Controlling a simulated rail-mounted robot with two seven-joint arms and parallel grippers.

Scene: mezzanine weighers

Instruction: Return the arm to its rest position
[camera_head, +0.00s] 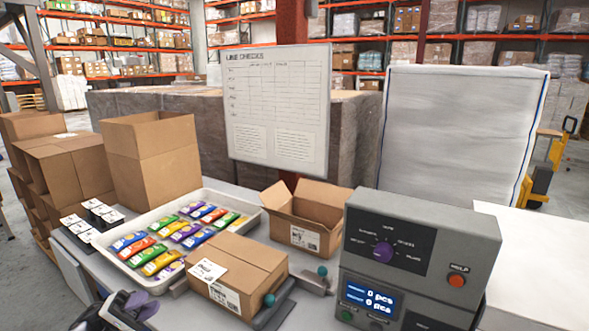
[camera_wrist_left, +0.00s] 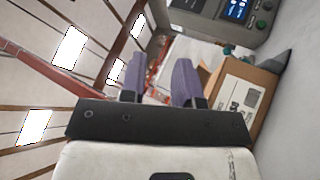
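My left gripper (camera_head: 108,313) shows at the bottom left edge of the head view, partly cut off, in front of the table. In the left wrist view its two purple fingers (camera_wrist_left: 159,80) stand apart with nothing held between them. The wrist view looks tilted, with the ceiling on the left. My right gripper is in neither view.
An open carton (camera_head: 305,216) and a grey weigher (camera_head: 415,258) stand to the right. A tall open box (camera_head: 152,160) stands behind the tray.

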